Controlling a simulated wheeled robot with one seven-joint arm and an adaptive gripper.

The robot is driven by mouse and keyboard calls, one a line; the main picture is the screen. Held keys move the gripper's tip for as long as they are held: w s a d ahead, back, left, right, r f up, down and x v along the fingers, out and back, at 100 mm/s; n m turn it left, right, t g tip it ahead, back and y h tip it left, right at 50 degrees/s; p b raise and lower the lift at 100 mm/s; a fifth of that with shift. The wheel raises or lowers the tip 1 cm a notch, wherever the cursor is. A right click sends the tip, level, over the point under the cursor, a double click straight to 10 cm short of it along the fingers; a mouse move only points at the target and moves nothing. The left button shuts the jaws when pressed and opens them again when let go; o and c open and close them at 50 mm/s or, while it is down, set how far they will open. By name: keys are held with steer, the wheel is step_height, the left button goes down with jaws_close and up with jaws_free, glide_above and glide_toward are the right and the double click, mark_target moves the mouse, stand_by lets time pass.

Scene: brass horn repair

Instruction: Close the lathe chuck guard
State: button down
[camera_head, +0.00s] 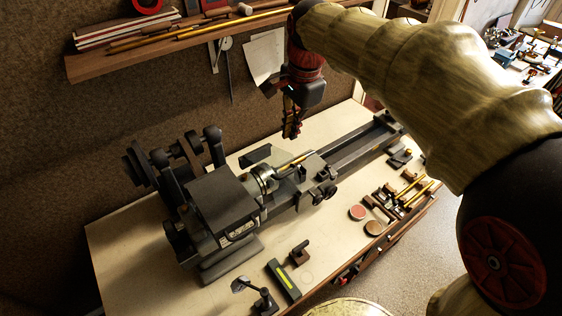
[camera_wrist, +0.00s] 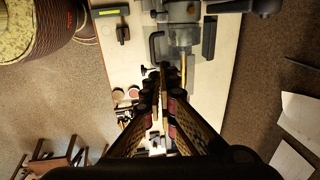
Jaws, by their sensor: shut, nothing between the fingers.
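The grey lathe (camera_head: 222,200) stands on the bench, with its metal chuck (camera_head: 262,179) at the middle and a brass rod (camera_head: 295,161) reaching right from it. A dark flat piece (camera_head: 255,155) behind the chuck appears to be the guard, swung back, leaving the chuck uncovered; its hinge is not clear. The wrist view shows the chuck (camera_wrist: 183,37) at the top, with the dark piece (camera_wrist: 209,38) to its right. My gripper (camera_head: 291,133) points down above the lathe bed, right of the chuck and apart from it. Its fingers (camera_wrist: 164,72) are together and empty.
A wall shelf (camera_head: 170,45) with rods hangs above the bench at the back. Round tins (camera_head: 357,212) and small tools lie along the front of the bench (camera_head: 125,235). The tailstock-side bed (camera_head: 360,145) runs to the right. The air above the chuck is clear.

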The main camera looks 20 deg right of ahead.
steer(key=s, duration=0.1)
glide_toward(289, 172)
steer(key=shift+g, duration=0.3)
steer(key=f, duration=0.2)
steer(key=w+f, duration=0.1)
steer(key=f, duration=0.1)
steer(key=f+p, duration=0.1)
steer(key=f, duration=0.1)
steer(key=shift+w+a+f, duration=0.3)
steer(key=shift+f, duration=0.1)
steer(key=shift+f, duration=0.1)
